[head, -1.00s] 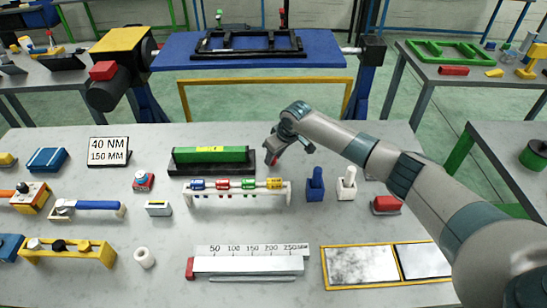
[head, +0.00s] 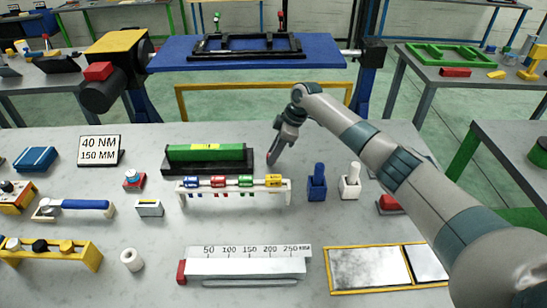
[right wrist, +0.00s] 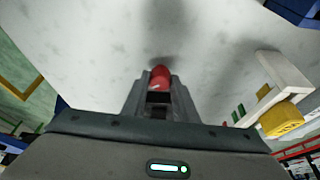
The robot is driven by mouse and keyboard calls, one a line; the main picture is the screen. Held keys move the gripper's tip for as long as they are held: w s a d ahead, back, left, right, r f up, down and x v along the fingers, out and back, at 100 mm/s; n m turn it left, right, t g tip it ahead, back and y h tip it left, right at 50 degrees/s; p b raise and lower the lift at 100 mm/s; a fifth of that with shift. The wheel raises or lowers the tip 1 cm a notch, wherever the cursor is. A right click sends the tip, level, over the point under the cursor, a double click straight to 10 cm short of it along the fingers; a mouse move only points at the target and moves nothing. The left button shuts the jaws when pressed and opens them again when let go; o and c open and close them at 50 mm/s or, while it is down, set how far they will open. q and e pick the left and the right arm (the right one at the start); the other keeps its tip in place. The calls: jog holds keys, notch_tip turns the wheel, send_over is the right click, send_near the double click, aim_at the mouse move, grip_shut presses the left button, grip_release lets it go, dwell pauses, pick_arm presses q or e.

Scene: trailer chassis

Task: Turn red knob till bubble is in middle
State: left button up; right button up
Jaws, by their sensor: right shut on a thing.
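The green level (head: 207,152) with a yellow vial strip (head: 206,146) lies along a black base (head: 176,168) at the back middle of the bench. The bubble is too small to make out. My right gripper (head: 271,162) points down just right of the base's right end. In the right wrist view a small red knob (right wrist: 160,77) sits between the fingertips, and the jaws are shut on it. In the head view the fingers mostly hide the knob. My left gripper is not in view.
A white rack (head: 288,190) with coloured rolls stands just in front of the base; its yellow roll (right wrist: 283,121) is near my gripper. Blue (head: 317,186) and white (head: 350,184) holders stand to the right. A ruled metal bar (head: 245,268) lies in front.

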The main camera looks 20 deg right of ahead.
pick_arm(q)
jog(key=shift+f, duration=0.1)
pick_arm(e)
jog(key=shift+r, duration=0.1)
jog(key=o, duration=1)
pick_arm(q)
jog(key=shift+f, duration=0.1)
pick_arm(e)
jog(key=shift+r, duration=0.1)
pick_arm(q)
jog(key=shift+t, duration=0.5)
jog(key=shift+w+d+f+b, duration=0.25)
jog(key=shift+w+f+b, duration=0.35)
jog(key=shift+b, duration=0.15)
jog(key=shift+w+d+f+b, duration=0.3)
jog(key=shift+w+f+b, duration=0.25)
jog(key=shift+b, duration=0.2)
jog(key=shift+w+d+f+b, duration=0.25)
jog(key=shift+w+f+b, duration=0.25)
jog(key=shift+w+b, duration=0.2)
pick_arm(e)
jog(key=shift+v, duration=8.55)
jog(key=shift+w, duration=0.15)
